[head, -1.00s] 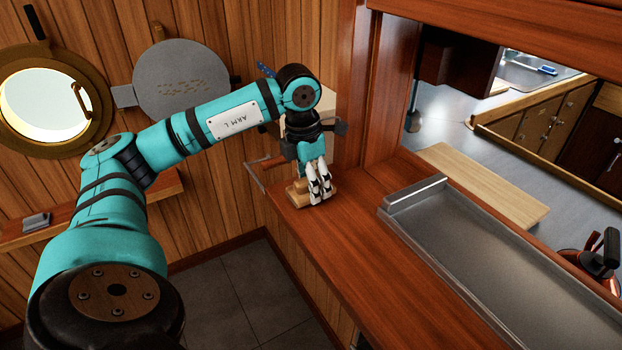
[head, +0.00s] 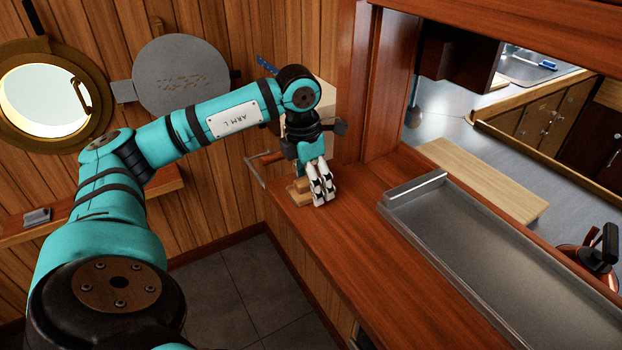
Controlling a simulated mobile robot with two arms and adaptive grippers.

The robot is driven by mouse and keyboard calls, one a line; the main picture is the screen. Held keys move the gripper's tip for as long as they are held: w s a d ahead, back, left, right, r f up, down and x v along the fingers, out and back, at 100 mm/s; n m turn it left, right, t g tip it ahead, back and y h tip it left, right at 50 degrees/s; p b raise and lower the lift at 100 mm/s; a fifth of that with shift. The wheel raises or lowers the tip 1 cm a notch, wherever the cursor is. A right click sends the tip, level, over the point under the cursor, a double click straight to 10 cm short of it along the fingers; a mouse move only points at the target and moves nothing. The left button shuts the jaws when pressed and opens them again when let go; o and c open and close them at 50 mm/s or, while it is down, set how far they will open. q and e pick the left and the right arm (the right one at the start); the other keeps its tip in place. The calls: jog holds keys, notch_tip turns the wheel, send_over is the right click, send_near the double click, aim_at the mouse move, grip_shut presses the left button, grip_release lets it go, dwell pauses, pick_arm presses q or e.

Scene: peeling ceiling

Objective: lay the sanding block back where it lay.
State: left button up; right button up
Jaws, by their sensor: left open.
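A small light-brown wooden block (head: 297,190), which looks like the sanding block, lies at the far left end of the wooden counter (head: 352,238). My left gripper (head: 322,197) points down right beside it, with its white fingers low over the counter. The gripper is open. The fingers partly hide the block's right side, and I cannot tell whether they touch it.
A metal tray (head: 412,204) is set along the counter's right side. A small grey item (head: 37,217) lies on the left wall shelf. The counter's middle is clear.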

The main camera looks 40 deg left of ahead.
aim_at(306, 179)
pick_arm(q)
jog(key=shift+r+b, duration=0.35)
jog(key=shift+r, duration=0.15)
notch_tip(306, 179, up, 11)
jog(key=s, duration=0.1)
jog(key=shift+s+a+b, duration=0.25)
jog(key=shift+b, duration=0.05)
jog(key=shift+w, duration=0.1)
